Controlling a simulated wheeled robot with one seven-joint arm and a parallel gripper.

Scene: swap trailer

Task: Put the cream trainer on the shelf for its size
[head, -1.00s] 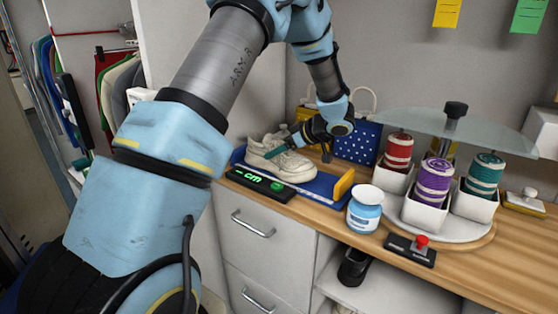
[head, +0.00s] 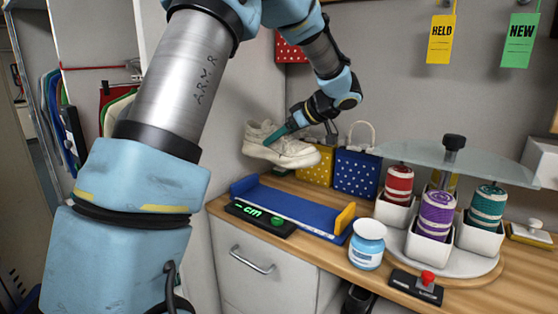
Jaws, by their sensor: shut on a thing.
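The cream trainer (head: 281,152) hangs in the air above the blue measuring tray (head: 290,208), toe to the right and slightly down. My gripper (head: 290,130) is shut on the trainer at its opening; only one teal finger shows clearly. The tray is empty, with a yellow stop (head: 345,217) at its right end. A black display (head: 260,217) in front of the tray shows a dash and "cm" in green, with no number. The size shelves are not clearly in view.
Yellow and blue spotted bags (head: 356,171) stand behind the tray. A blue jar (head: 367,244), a carousel of coloured spools (head: 437,212) under a glass top and a red-button box (head: 416,285) stand to the right. HELD (head: 440,39) and NEW (head: 519,40) tags hang on the wall.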

